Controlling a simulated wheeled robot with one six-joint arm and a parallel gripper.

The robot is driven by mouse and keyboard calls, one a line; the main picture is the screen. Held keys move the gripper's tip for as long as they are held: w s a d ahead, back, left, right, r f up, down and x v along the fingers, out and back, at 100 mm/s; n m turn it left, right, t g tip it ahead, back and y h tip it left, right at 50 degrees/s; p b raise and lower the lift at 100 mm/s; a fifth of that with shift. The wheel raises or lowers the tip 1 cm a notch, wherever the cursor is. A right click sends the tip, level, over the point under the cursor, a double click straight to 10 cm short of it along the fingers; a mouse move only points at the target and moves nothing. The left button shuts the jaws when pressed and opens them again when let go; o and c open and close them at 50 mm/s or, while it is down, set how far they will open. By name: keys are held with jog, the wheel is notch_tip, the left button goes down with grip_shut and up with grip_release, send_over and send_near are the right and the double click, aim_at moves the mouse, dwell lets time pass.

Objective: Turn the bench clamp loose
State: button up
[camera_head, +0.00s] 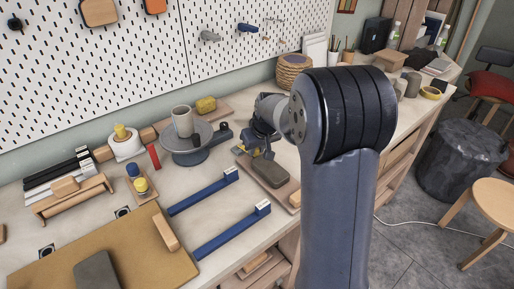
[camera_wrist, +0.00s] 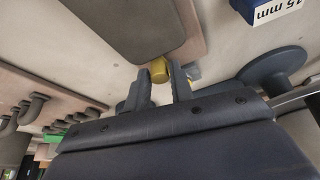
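The bench clamp shows only in part. In the wrist view its brass-yellow knob (camera_wrist: 158,70) sits between the tips of my gripper (camera_wrist: 159,82), and another yellow part lies just right of the right finger. The fingers stand apart by about the knob's width; I cannot tell whether both press on it. In the head view my gripper (camera_head: 255,146) is low at the bench, behind my arm's large joint. Small yellow parts (camera_head: 268,154) show beside it; the rest of the clamp is hidden.
A dark slab on a wooden board (camera_head: 270,172) lies right beside the gripper. A grey-blue turntable (camera_head: 186,148) carrying a cup stands to the left. Two blue bars (camera_head: 232,232) with white labels lie in front. A pegboard (camera_head: 80,75) rises behind. Bare bench remains between them.

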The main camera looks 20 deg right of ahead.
grip_shut()
jog(key=shift+w+d, duration=0.1)
jog(key=shift+d, duration=0.05)
jog(key=n, duration=0.1)
jog(key=w+d+n+y+b, duration=0.1)
jog(key=n, duration=0.1)
jog(key=shift+w+d+n+g, duration=0.25)
jog(key=shift+d+n+g, duration=0.05)
jog(key=w+n, duration=0.1)
jog(key=n, duration=0.1)
jog(key=w+d+n+y, duration=0.1)
jog(key=shift+n+g+y, duration=0.3)
jog(key=shift+n+g, duration=0.1)
jog(key=n, duration=0.1)
jog(key=w+n, duration=0.1)
jog(key=w+n+g+p, duration=0.1)
jog(key=shift+w+d+r+n+y, duration=0.15)
jog(key=shift+d+n+y, duration=0.15)
jog(key=shift+y, duration=0.1)
jog(key=w+n+p, duration=0.1)
jog(key=w+n+g+p, duration=0.1)
jog(key=n, duration=0.1)
jog(key=shift+a, duration=0.15)
jog(key=shift+w+a+n+g+p, duration=0.15)
jog(key=shift+w+n+g+p, duration=0.45)
jog(key=shift+n+p, duration=0.3)
